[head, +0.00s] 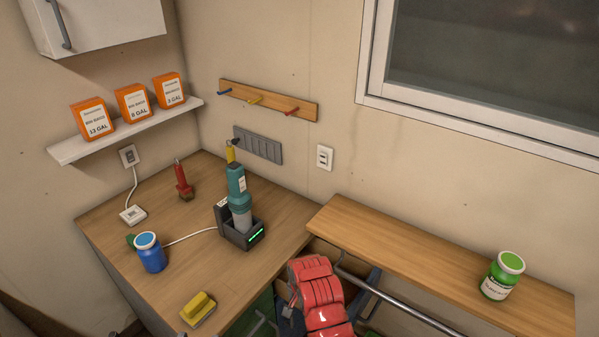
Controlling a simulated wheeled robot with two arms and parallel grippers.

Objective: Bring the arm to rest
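A teal and grey handheld tool (238,195) with a yellow tip stands upright in a dark dock (243,236) with a green light on the wooden counter (185,245).
The counter also holds a blue jar (150,254), a yellow block (198,309), a red tool (183,180) and a white corded box (132,215). A green jar (503,276) stands on the right ledge (420,255). A metal rail (400,312) runs below it. Orange boxes (132,102) sit on a wall shelf.

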